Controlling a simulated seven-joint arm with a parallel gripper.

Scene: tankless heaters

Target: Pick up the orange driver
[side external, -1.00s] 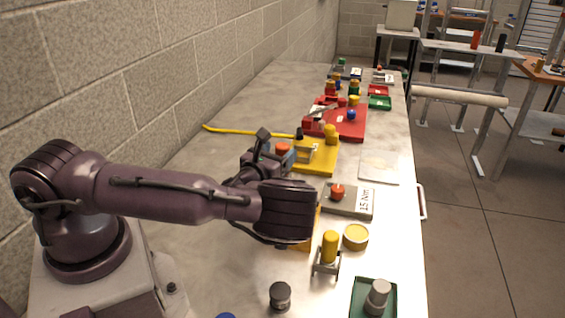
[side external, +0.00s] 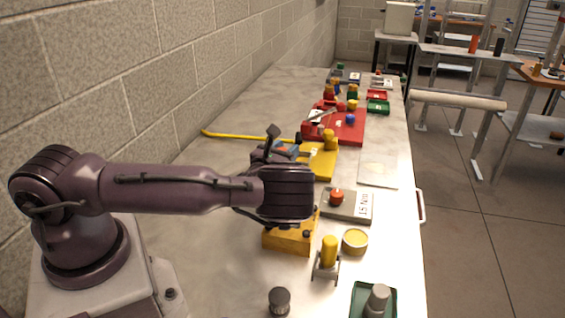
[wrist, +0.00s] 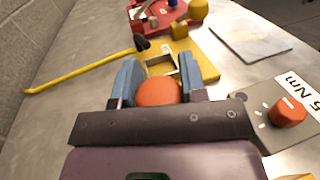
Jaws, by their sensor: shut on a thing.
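The orange driver shows as a round orange handle (wrist: 159,92) in the wrist view. It sits between the two blue fingers of my gripper (wrist: 159,74), which is shut on it. The part of the driver below the handle is hidden in that view. In the side view my gripper (side external: 285,152) is over the table beside the yellow plate, and the driver is mostly hidden behind my wrist and fingers.
A yellow plate with a metal bracket (wrist: 205,68) lies just beyond my gripper. A grey block with a red-orange knob (side external: 337,198) and "15 Nm" label stands to the right. A yellow box (side external: 290,238) is below my wrist. A yellow bar (side external: 240,136) lies near the wall.

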